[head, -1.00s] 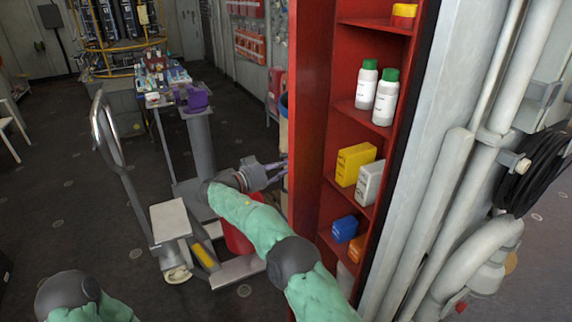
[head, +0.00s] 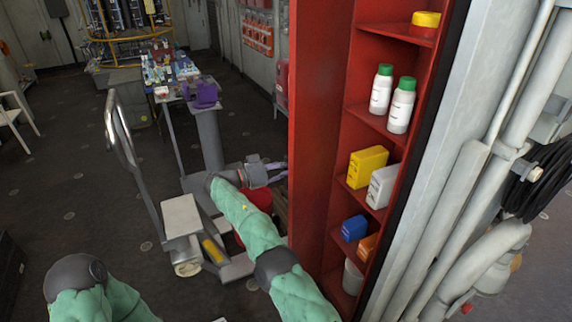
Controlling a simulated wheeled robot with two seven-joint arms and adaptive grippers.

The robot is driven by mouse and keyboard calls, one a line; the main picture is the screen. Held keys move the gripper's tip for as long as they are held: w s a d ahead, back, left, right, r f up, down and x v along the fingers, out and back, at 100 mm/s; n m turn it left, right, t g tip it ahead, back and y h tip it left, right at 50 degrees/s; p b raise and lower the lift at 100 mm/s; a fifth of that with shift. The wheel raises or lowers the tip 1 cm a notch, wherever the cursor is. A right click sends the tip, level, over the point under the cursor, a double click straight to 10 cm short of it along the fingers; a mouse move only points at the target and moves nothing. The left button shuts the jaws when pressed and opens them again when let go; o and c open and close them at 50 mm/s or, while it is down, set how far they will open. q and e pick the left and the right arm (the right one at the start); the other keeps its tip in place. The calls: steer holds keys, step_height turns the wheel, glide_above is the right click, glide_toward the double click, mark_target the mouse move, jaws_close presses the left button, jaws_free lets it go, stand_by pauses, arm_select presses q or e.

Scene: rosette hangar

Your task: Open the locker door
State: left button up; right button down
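The red locker (head: 407,95) stands at the right, and its shelves are in plain sight. Its red door (head: 318,130) stands swung out at the left side of the opening, with its broad face showing. My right arm reaches up from the bottom middle. My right gripper (head: 276,172) is at the door's outer edge, on the left side of the door. Its two fingers look apart with nothing between them; the tips are close to the edge and may be partly hidden by it. My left arm shows only at the bottom left; its gripper is out of view.
The shelves hold white bottles with green caps (head: 402,105), yellow (head: 366,166), white and blue boxes, and a pail. A grey cart (head: 181,216) with a curved handle stands left of my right arm. Pipes (head: 440,210) run right of the locker.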

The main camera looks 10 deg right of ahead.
steer(key=shift+w+a, duration=0.1)
steer(key=shift+w, duration=0.1)
steer(key=shift+p, duration=0.3)
steer(key=c, duration=1.1)
jaws_free()
